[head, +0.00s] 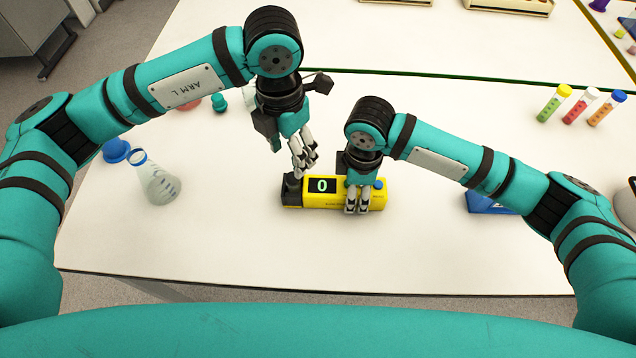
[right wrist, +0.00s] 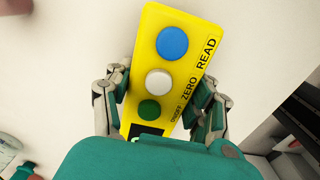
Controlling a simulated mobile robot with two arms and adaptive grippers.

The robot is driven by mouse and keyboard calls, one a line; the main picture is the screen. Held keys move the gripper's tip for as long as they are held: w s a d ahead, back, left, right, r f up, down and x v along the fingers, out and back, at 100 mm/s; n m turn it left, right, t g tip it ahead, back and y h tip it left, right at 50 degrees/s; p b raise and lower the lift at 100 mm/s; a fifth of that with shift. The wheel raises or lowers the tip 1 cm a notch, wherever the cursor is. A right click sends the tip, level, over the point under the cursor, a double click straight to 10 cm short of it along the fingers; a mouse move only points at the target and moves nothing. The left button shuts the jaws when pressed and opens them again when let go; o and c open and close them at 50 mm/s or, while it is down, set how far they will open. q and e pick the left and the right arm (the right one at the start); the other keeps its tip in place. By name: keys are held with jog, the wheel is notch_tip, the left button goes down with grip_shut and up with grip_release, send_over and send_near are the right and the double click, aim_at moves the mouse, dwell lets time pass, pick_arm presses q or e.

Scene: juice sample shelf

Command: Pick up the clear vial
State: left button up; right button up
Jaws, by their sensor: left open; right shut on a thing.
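I cannot make out a clear vial in either view. A yellow meter (head: 331,201) with a display reading 0 lies on the white table at the centre. A black round part (head: 292,186) is at its left end. My right gripper (head: 357,206) is shut on the meter's right part. In the right wrist view its fingers flank the yellow body (right wrist: 199,72), beside blue, white and green buttons. My left gripper (head: 304,171) is open, close above the black part. I cannot tell whether it touches.
A conical flask (head: 158,185) stands at the left, near a blue object (head: 117,151). Tubes with yellow (head: 553,103), white (head: 580,106) and blue (head: 606,109) caps stand at the right. A blue object (head: 486,203) lies partly behind my right arm. The front table is clear.

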aim_at(290, 177)
pick_arm(q)
jog(key=f+m+g+h, duration=0.1)
jog(key=s+m+g+h, duration=0.1)
jog(key=m+h, duration=0.1)
jog(key=f+m+g+h, duration=0.1)
jog(key=shift+s+a+f, duration=0.3)
jog(key=shift+s+a, duration=0.05)
jog(key=shift+a, duration=0.05)
jog(key=w+a+f+m+t+h, duration=0.2)
jog(key=a+m+h, duration=0.5)
jog(key=a+h, duration=0.3)
jog(key=shift+y, duration=0.4)
jog(key=x, duration=0.7)
jog(key=w+x, duration=0.1)
jog(key=x, duration=0.2)
jog(key=shift+s+d, duration=0.1)
jog(key=shift+d, duration=0.2)
jog(key=shift+a, duration=0.1)
grip_shut()
